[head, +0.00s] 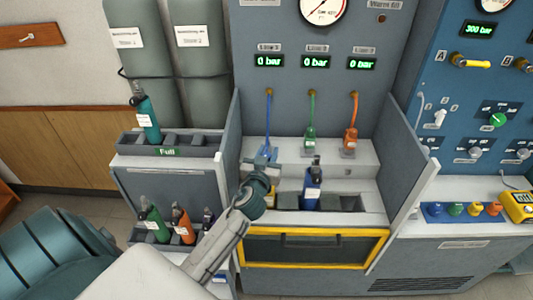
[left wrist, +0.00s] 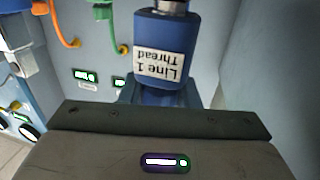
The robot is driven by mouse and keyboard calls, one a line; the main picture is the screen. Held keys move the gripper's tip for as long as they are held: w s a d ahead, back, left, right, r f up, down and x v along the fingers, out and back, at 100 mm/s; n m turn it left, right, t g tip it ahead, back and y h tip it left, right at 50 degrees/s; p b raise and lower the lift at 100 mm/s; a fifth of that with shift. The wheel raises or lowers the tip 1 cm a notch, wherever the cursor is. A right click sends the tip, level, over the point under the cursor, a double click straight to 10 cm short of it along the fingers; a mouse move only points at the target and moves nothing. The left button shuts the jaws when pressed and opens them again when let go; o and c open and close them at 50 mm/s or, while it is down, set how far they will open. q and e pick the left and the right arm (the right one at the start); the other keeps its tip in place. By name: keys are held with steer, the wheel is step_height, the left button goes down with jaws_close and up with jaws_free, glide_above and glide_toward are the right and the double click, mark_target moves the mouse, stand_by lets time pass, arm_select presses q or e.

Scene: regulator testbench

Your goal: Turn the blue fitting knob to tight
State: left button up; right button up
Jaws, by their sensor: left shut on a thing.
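The blue fitting (head: 267,154) hangs under the blue hose of line 1, at the left of the bench. In the left wrist view the blue fitting (left wrist: 164,48) is close ahead, with a "Line 1 Thread" label upside down. My left gripper (head: 264,166) reaches it from below and is shut on it; the fingertips are mostly hidden. The gripper's body fills the bottom of the left wrist view. A blue bottle (head: 312,190) stands upright in the bench tray, right of my gripper. My right gripper is not in view.
Green (head: 311,138) and orange (head: 350,138) fittings hang to the right of the blue one. Three line displays read 0 bar. Side panels (head: 408,165) flank the bench. Bottles stand in racks at left, including a teal one (head: 147,118) in the "Full" rack.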

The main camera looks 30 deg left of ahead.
arm_select(q)
steer(key=shift+d+m+t+h+p, duration=0.15)
steer(key=shift+m+t+h+p, duration=0.4)
steer(key=shift+m+h, duration=0.7)
steer(key=shift+f+h, duration=0.1)
steer(key=shift+h, duration=0.25)
steer(key=o, duration=1)
steer(key=shift+w, duration=0.1)
